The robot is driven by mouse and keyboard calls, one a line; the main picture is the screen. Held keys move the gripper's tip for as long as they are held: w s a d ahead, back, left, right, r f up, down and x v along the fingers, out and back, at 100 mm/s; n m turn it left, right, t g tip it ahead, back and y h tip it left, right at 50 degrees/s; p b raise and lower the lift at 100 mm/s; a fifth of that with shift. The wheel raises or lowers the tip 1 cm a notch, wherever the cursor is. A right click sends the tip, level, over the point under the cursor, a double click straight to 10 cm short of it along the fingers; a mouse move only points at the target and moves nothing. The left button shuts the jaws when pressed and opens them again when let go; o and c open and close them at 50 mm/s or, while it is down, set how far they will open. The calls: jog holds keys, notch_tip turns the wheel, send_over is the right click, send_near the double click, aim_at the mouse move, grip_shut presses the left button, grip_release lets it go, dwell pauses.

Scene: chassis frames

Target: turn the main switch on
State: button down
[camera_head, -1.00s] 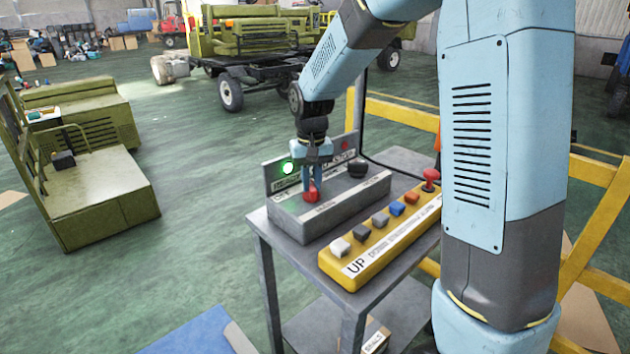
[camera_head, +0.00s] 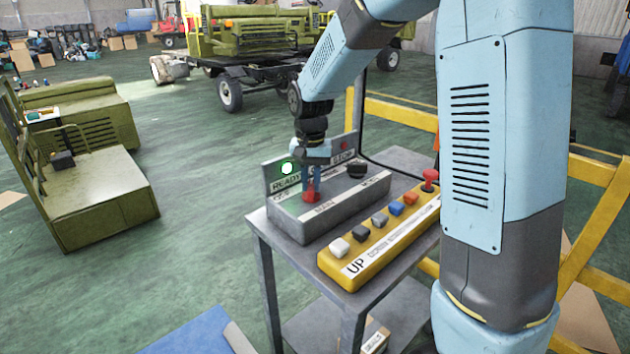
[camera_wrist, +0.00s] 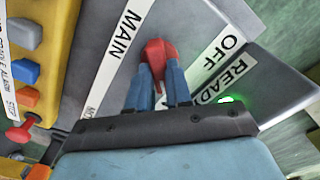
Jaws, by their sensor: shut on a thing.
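The main switch is a red knob (camera_head: 311,196) on the left part of a grey control box (camera_head: 305,224). In the wrist view the red knob (camera_wrist: 158,55) sits between labels reading MAIN and OFF. My gripper (camera_head: 311,186) points down at the box, and its two blue fingers are shut on the red knob. In the wrist view my gripper (camera_wrist: 158,78) has one finger on each side of the knob, and the knob's tip points towards the upper part of the picture. A green lamp (camera_head: 287,168) glows on the panel behind, by the READY label.
A black knob (camera_head: 357,170) is on the box's right part. A yellow pendant (camera_head: 345,268) with several coloured buttons and a red mushroom button (camera_head: 430,176) lies in front on the grey cart (camera_head: 268,232). A dull red lamp (camera_head: 344,144) is by the STOP label.

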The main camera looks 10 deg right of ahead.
aim_at(311, 185)
jog(key=c, duration=1)
grip_release()
jog(key=shift+c, duration=0.2)
notch_tip(311, 185, up, 14)
jog(key=shift+f, duration=0.2)
jog(key=shift+w, duration=0.1)
jog(key=s+d+t, duration=0.2)
jog(key=s+d, duration=0.2)
jog(key=s, duration=0.4)
jog(key=s+d+n+t, duration=0.1)
jog(key=s+d, duration=0.4)
jog(key=s, duration=0.4)
jog(key=s+d+r+n+t, duration=0.1)
jog(key=s+d+t, duration=0.1)
jog(key=s+d, duration=0.3)
jog(key=s, duration=0.4)
jog(key=shift+t, duration=0.3)
